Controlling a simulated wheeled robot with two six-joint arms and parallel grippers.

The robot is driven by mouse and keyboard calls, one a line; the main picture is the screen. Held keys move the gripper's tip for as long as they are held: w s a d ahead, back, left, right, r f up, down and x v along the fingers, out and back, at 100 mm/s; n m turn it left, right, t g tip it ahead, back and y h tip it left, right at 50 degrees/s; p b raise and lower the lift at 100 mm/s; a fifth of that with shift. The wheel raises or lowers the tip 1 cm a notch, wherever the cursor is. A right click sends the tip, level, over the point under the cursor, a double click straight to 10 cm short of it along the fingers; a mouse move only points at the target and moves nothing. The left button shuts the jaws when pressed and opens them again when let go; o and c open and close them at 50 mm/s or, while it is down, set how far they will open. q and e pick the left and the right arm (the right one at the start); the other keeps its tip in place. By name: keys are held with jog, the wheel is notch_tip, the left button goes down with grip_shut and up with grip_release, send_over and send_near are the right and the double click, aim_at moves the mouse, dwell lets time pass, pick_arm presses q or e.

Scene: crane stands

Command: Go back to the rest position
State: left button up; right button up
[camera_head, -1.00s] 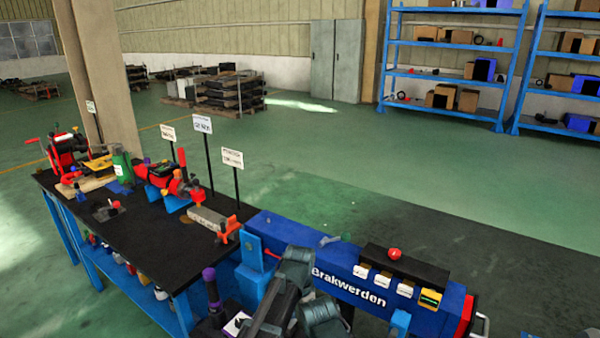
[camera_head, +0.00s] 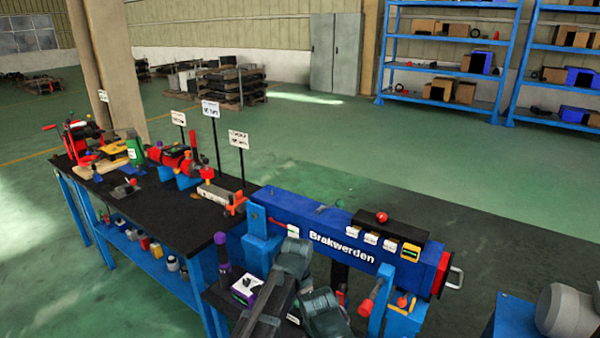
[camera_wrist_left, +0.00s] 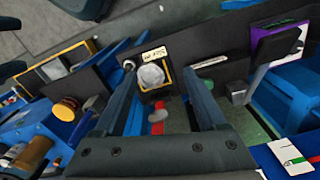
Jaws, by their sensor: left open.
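My left gripper (camera_wrist_left: 160,85) is open in the left wrist view, its two dark fingers well apart. Nothing is held between them; beyond the gap I see a yellow-framed grey round part (camera_wrist_left: 152,75) and a small red part. In the head view my dark grey left arm (camera_head: 293,262) shows at the bottom centre, in front of the blue Brakwerden crane beam (camera_head: 340,245). Its fingertips are hard to make out there. My right gripper is not in view.
A black-topped workbench (camera_head: 150,215) with tools and signs stands at left. A small black shelf carries a purple-and-white box (camera_head: 245,288). A blue stand with a grey cylinder (camera_head: 572,310) is at bottom right. Green floor behind the crane beam is free; blue shelving (camera_head: 440,65) stands far back.

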pick_arm(q)
jog(key=s+a+n, duration=0.5)
jog(key=a, duration=0.3)
jog(key=s+a+n, duration=0.5)
jog(key=s+a, duration=0.1)
jog(key=a, duration=0.3)
jog(key=s+d+r+m+p, duration=0.1)
jog(key=s+d+m, duration=0.1)
jog(key=d, duration=0.3)
jog(key=s+d+r+m+y+p, duration=0.1)
jog(key=s+d+m, duration=0.1)
jog(key=d, duration=0.4)
jog(key=shift+s+d+r+p, duration=0.25)
jog(key=shift+s+d+p, duration=0.05)
jog(key=shift+s, duration=0.25)
